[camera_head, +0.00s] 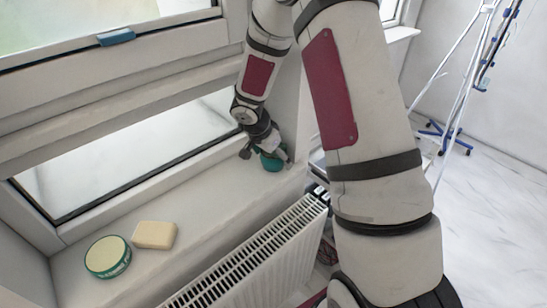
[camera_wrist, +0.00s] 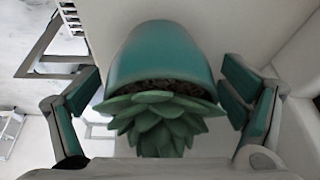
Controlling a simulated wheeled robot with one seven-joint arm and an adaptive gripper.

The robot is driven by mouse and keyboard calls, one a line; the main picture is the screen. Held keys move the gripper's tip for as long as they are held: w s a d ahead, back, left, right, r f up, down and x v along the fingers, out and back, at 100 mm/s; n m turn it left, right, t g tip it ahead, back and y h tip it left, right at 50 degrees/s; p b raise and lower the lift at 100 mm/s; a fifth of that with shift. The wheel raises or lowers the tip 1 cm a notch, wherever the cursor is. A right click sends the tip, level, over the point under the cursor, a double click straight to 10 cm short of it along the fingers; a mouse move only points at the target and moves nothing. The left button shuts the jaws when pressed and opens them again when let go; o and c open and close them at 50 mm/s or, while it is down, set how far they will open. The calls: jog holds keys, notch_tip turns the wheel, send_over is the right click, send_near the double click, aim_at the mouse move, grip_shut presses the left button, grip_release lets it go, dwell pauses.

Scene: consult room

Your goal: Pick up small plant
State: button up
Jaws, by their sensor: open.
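The small plant is a green succulent in a teal pot. In the wrist view its pot (camera_wrist: 162,55) fills the upper middle, and its leaves (camera_wrist: 160,122) point toward the camera. My gripper (camera_wrist: 165,95) is open, with one finger on each side of the plant and a visible gap on both sides. In the head view my gripper (camera_head: 264,150) is at the far right end of the windowsill, around the small plant (camera_head: 272,162), which is largely hidden behind it.
A cream block (camera_head: 154,235) and a round green-rimmed tin (camera_head: 107,257) lie on the near left of the windowsill (camera_head: 205,200). The window frame runs behind the sill. A white radiator (camera_head: 262,250) stands below its front edge. A pole stand with blue feet (camera_head: 445,135) is at the right.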

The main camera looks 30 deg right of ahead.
jog(key=c, duration=1.5)
jog(key=shift+r, duration=0.2)
jog(key=shift+c, duration=0.2)
